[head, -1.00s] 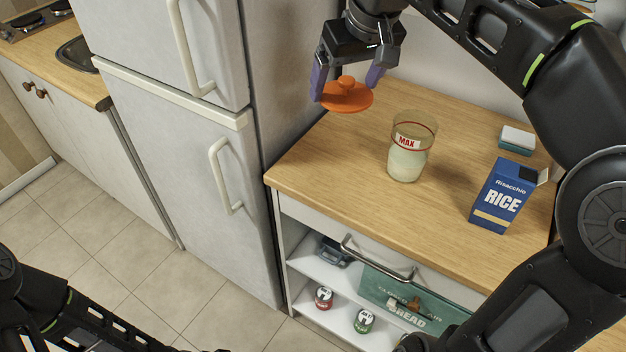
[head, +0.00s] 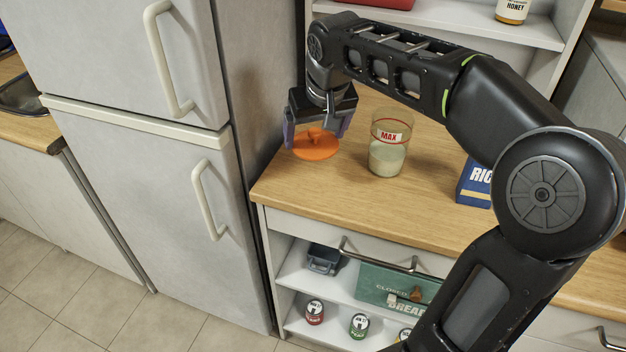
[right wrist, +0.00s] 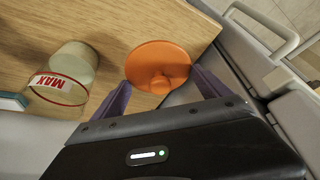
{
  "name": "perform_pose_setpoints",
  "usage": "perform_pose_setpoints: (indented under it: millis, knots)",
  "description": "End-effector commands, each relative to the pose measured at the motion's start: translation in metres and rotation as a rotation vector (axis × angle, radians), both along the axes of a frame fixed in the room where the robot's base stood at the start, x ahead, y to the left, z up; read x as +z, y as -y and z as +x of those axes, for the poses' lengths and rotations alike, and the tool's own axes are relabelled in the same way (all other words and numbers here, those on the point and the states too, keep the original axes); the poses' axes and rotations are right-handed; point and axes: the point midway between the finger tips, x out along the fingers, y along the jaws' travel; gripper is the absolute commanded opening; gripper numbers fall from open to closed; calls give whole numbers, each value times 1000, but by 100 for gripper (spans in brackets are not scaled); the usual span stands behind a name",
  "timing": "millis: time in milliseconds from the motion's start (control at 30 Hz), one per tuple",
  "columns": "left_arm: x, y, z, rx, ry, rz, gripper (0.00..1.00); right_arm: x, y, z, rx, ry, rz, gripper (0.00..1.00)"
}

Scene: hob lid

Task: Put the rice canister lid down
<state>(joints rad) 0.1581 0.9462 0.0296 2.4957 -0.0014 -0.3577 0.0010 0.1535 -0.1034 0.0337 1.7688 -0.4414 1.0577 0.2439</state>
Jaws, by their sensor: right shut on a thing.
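The orange rice canister lid (head: 316,153), a round disc with a knob, is low over the back-left of the wooden counter, left of the glass canister. I cannot tell whether it touches the wood. My right gripper (head: 315,138) is above it, pointing down, shut on the lid with its purple fingers on either side of the knob. The right wrist view shows the lid (right wrist: 158,58) between the fingers. The clear canister (head: 387,157) stands upright and uncovered, partly filled with pale rice, with a red MAX mark. My left gripper is out of view.
A blue rice box (head: 473,186) stands at the right, partly hidden by my right arm. The fridge (head: 150,170) rises just left of the counter (head: 300,190). Bare wood lies in front of the lid and canister. Open shelves below hold a green bread bin (head: 390,288) and tins.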

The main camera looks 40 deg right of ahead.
Motion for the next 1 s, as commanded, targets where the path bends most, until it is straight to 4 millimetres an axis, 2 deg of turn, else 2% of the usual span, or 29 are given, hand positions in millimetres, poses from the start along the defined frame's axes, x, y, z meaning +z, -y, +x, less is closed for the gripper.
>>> perform_pose_setpoints:
  millis: [400, 767, 1000]
  knots:
    - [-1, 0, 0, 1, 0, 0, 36, -59, 0, -1, 1, -3, 0, 48]
    - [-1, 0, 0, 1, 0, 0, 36, -64, 0, 0, 0, -1, 0, 48]
    - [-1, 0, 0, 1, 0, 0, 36, -94, 0, -1, 1, -5, 1, 48]
